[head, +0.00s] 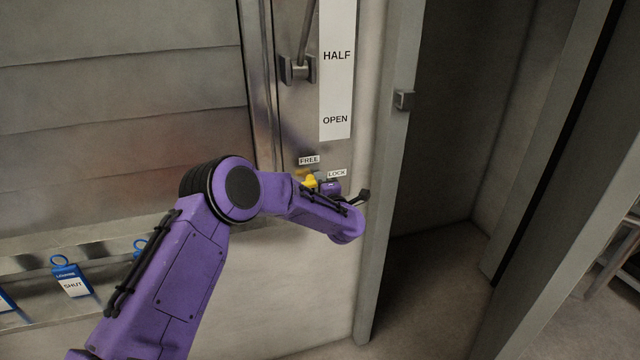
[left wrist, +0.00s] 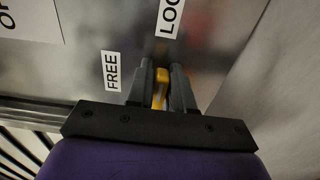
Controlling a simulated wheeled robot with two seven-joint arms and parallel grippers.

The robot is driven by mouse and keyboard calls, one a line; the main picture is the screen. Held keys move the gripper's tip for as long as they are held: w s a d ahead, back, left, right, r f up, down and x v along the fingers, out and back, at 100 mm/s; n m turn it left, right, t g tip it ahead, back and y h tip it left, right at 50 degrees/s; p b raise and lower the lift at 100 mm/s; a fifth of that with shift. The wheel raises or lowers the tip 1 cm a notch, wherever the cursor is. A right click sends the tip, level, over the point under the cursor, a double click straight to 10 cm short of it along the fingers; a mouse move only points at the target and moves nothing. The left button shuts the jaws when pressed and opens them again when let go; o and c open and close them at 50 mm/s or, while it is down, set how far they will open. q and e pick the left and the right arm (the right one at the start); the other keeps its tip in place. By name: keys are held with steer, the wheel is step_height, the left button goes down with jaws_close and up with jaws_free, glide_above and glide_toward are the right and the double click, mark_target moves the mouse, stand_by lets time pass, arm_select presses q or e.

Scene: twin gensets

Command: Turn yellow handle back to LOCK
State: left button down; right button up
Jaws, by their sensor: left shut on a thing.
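The yellow handle (head: 310,181) is on the metal panel below the HALF/OPEN strip, partly hidden by my left arm in the head view. In the left wrist view the yellow handle (left wrist: 160,82) stands between the two dark fingers of my left gripper (left wrist: 160,88), which is shut on it. The handle's far end shows near the LOCK label; its exact angle is hard to tell. The FREE label (head: 309,160) is to the left of the LOCK label (head: 337,173). Both labels also show in the wrist view, FREE (left wrist: 112,71) and LOCK (left wrist: 170,16). My right gripper is out of view.
A grey lever (head: 297,69) is above, beside the HALF/OPEN strip (head: 337,80). Blue tags (head: 70,278), one marked SHUT, hang at the lower left. A grey post (head: 388,170) stands right of the panel, with a dark open recess (head: 450,130) beyond.

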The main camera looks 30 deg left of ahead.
arm_select(q)
steer(key=shift+s+f, duration=0.1)
steer(key=shift+f, duration=0.1)
steer(key=c, duration=1.1)
jaws_free()
steer(key=shift+r, duration=0.1)
steer(key=b+v, duration=0.2)
steer(key=v, duration=0.8)
steer(key=shift+s+d+b, duration=0.15)
steer(key=shift+s+b, duration=0.1)
steer(key=shift+b, duration=0.1)
